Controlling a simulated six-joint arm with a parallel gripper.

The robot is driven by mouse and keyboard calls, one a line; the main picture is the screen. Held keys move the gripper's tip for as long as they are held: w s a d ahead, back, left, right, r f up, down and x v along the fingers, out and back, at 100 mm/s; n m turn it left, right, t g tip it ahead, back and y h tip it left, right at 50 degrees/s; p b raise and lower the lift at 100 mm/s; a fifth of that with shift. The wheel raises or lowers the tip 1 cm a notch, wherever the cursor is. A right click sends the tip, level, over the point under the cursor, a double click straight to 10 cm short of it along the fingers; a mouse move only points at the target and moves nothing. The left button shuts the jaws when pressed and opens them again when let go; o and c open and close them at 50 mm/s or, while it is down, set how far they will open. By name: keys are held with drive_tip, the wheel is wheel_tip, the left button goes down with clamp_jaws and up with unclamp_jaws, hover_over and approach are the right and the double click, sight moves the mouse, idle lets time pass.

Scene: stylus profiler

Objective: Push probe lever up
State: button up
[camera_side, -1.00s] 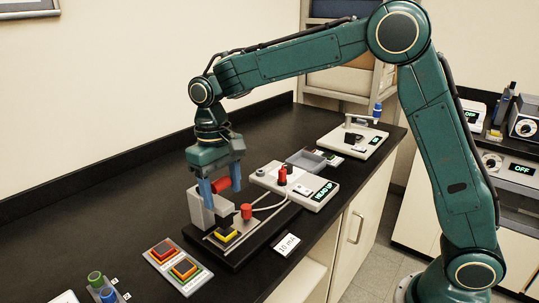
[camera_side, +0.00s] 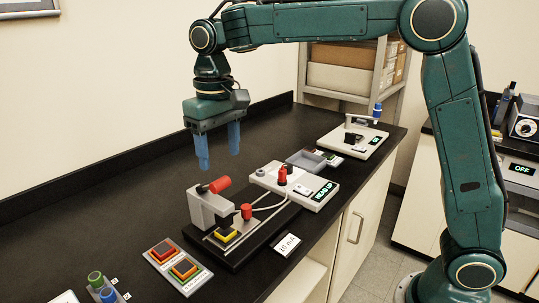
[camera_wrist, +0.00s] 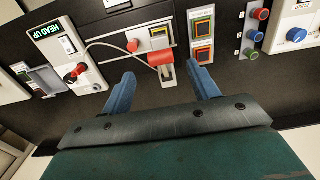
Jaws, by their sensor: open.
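The probe lever (camera_side: 215,185) has a red cylindrical handle on top of a grey block (camera_side: 202,208). Its handle points to the right and tilts slightly upward. The box beside it has a display (camera_side: 324,190) that reads HEAD UP. My gripper (camera_side: 218,160) is above the lever, clear of it, fingers pointing down, apart and empty. In the wrist view the red handle (camera_wrist: 159,58) lies beyond and between the blue fingertips (camera_wrist: 161,72).
A red knob (camera_side: 246,211) and a yellow-edged pad (camera_side: 226,235) sit on the same black base. A two-pad plate (camera_side: 177,266) lies in front left. A 10 mA card (camera_side: 287,245) lies to the right.

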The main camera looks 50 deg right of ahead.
wheel_tip(320, 180, up, 4)
drive_tip(key=s+d+r+t, duration=0.1)
drive_tip(key=s+d+t, duration=0.1)
drive_tip(key=s+d, duration=0.35)
drive_tip(key=s+d+r+t, duration=0.1)
drive_tip(key=s+d, duration=0.2)
drive_tip(key=s, duration=0.5)
drive_tip(key=s+d+f+t, duration=0.2)
drive_tip(key=s+f, duration=0.5)
drive_tip(key=s, duration=0.5)
drive_tip(key=shift+s+d+f+t, duration=0.3)
drive_tip(key=shift+d+f, duration=0.05)
drive_tip(key=shift+d, duration=0.35)
idle(0.4)
